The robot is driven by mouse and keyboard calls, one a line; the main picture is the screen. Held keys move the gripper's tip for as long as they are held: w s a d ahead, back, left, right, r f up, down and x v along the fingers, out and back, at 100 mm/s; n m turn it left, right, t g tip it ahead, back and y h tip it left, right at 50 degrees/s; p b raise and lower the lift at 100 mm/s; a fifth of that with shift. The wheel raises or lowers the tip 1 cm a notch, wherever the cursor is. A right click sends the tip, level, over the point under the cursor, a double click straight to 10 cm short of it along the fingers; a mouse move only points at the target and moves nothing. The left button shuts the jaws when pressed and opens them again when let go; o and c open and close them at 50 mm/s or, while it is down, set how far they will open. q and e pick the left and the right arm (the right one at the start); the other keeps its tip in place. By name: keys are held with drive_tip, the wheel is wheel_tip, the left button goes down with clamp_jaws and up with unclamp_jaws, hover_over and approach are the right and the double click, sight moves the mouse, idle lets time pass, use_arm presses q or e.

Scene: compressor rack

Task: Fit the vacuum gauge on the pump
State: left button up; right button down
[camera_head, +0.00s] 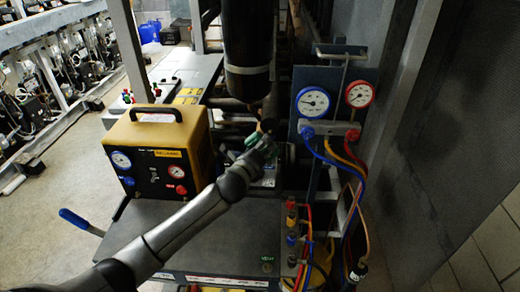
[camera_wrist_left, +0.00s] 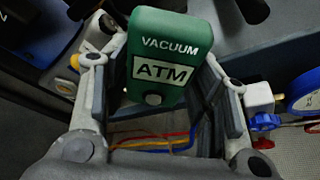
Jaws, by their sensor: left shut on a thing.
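The green vacuum gauge (camera_wrist_left: 163,40), labelled VACUUM and ATM, is between the fingers of my left gripper (camera_wrist_left: 158,85) in the left wrist view. My left gripper (camera_head: 262,143) is shut on it. In the head view a small green part of the gauge (camera_head: 253,138) shows at the fingertips, above the back of the bench. The pump cannot be made out clearly; a grey body behind and below my gripper is mostly hidden by my arm. I cannot tell whether the gauge touches anything. My right gripper is not in view.
A yellow and black machine (camera_head: 160,155) with dials stands left of my arm. A manifold with a blue gauge (camera_head: 313,102) and a red gauge (camera_head: 359,94) hangs at right, hoses below. A dark cylinder (camera_head: 247,45) hangs behind my gripper. The bench front (camera_head: 215,240) is clear.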

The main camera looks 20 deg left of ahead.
use_arm(q)
drive_tip(key=shift+w+r, duration=0.1)
drive_tip(key=shift+w, duration=0.15)
idle(0.4)
drive_tip(key=o, duration=1)
drive_tip(key=shift+s, duration=0.1)
drive_tip(key=shift+o, duration=0.5)
drive_tip(key=shift+o, duration=1.3)
